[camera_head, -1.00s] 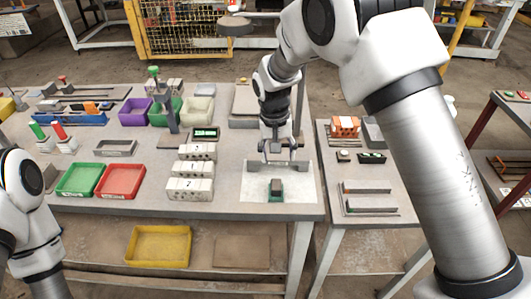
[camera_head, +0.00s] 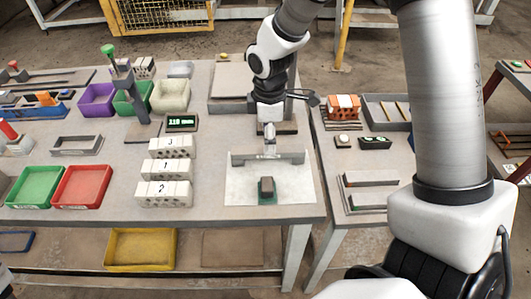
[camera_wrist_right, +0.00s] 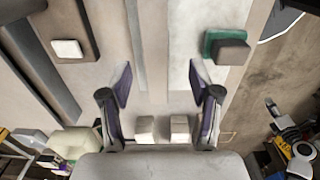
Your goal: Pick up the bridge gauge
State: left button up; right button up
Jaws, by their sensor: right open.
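The bridge gauge (camera_head: 291,158), a grey bar with a short leg at each end, stands on a pale sheet (camera_head: 240,192) near the table's front edge. A dark block on a green base (camera_head: 267,188) sits just in front of it. My right gripper (camera_head: 269,150) points down over the middle of the gauge and hides part of it. In the right wrist view its two fingers (camera_wrist_right: 158,85) are apart, with a pale strip running between them. I cannot tell whether they touch the gauge. My left gripper is out of view.
Three numbered white bricks (camera_head: 165,193) stand left of the sheet, beside a small display (camera_head: 182,122). Green (camera_head: 37,186) and red (camera_head: 82,186) trays lie further left. A gap separates this table from the right table, which holds an orange hollow brick (camera_head: 343,106).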

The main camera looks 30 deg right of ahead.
jog(key=f, duration=0.3)
jog(key=w+f, duration=0.1)
jog(key=f, duration=0.1)
jog(key=shift+d+f, duration=0.2)
jog(key=shift+s+f, duration=0.1)
jog(key=shift+f, duration=0.25)
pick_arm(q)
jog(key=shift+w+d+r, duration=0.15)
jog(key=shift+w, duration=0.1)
pick_arm(e)
jog(key=shift+s+a+r, duration=0.1)
jog(key=shift+s+a, duration=0.05)
grip_shut()
